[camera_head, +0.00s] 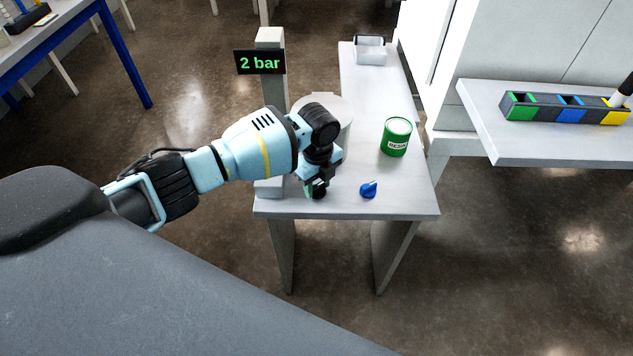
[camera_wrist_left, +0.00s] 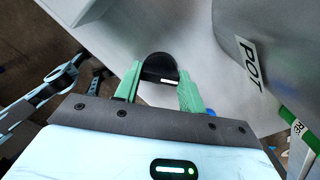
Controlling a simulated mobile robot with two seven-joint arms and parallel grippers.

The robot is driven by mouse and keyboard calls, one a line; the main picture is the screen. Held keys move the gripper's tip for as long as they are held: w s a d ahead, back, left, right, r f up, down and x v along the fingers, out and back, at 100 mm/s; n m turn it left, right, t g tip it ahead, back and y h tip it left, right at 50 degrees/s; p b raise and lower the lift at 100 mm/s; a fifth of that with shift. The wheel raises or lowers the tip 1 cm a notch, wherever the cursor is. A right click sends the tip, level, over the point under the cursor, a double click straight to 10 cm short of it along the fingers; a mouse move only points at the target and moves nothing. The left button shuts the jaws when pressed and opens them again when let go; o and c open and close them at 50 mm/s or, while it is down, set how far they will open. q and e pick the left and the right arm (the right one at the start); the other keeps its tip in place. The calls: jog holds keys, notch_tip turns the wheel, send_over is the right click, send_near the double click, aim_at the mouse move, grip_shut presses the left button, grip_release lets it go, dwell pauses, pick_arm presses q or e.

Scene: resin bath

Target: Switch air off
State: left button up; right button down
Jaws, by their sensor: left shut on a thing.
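My left gripper (camera_head: 317,188) reaches down to the front left of the small grey table (camera_head: 408,203). In the left wrist view its two green fingers (camera_wrist_left: 160,82) are shut on a black knob (camera_wrist_left: 160,65) with a white mark, one finger on each side. In the head view the knob is mostly hidden under the gripper. A black display (camera_head: 260,62) on the post reads "2 bar" in green. My right gripper is in neither view.
A blue knob (camera_head: 369,189) sits to the right of the gripper. A green can (camera_head: 397,137) stands behind it. A grey pot (camera_head: 325,105), labelled POT in the left wrist view (camera_wrist_left: 245,40), is partly hidden behind my arm. A bin row (camera_head: 565,107) is at right.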

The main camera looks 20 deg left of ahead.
pick_arm(q)
jog(key=n, duration=0.1)
jog(key=n+p, duration=0.1)
jog(key=n, duration=0.1)
jog(key=shift+r+n, duration=0.2)
jog(key=shift+n, duration=0.1)
jog(key=n+p, duration=0.1)
jog(key=n, duration=0.3)
jog(key=shift+p, duration=0.4)
jog(key=shift+f+n, duration=0.1)
jog(key=shift+n, duration=1)
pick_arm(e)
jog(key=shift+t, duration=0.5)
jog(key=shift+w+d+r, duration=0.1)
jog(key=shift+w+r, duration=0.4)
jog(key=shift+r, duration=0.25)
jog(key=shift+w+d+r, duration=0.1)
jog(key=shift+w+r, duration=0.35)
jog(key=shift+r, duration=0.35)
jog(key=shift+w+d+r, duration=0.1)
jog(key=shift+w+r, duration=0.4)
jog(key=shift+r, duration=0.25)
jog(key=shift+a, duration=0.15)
pick_arm(q)
jog(key=o, duration=1)
